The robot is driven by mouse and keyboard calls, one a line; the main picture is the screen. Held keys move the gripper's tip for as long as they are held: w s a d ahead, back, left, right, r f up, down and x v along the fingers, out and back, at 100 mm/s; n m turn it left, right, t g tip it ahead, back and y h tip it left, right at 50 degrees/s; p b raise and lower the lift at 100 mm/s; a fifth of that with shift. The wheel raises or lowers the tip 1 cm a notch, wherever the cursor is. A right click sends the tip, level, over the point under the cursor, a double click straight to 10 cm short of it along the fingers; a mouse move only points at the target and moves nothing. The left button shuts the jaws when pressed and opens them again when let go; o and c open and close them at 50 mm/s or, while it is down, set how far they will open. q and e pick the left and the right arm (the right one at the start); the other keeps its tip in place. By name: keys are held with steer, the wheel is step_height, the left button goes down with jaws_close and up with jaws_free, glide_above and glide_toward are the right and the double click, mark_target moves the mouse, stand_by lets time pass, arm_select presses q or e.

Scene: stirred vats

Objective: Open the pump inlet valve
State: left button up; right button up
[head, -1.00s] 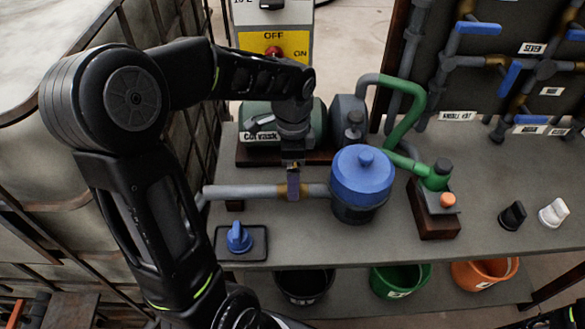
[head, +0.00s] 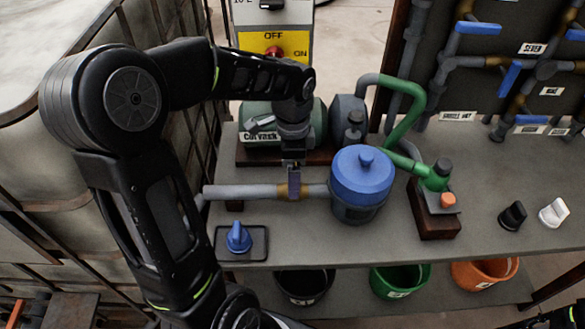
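The pump inlet valve is a brass body (head: 282,191) on the grey horizontal pipe (head: 240,192), left of the blue-lidded strainer pot (head: 360,185). A narrow purple-blue handle (head: 294,183) stands up at the valve, in line with my wrist. My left gripper (head: 293,165) points down from above, right at this handle. Its fingers are small and dark, so I cannot tell whether they are closed on the handle. My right gripper is not in view; only a dark part of my own shows at the bottom right corner.
The green pump (head: 258,120) stands behind the pipe. A blue knob (head: 238,237) sits on a plate at the front left. A green pipe (head: 410,118) rises right of the pot. Black (head: 512,215) and white (head: 553,213) knobs lie right. Buckets stand below the bench.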

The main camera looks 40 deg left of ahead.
arm_select(q)
steer(key=shift+n, duration=0.3)
steer(key=n, duration=0.3)
steer(key=shift+n, duration=0.3)
steer(key=n, duration=0.4)
steer(key=shift+n+b, duration=0.3)
steer(key=n, duration=0.8)
steer(key=shift+n+b, duration=0.3)
steer(key=shift+n, duration=0.1)
steer(key=shift+r, duration=0.1)
steer(key=o, duration=1.1)
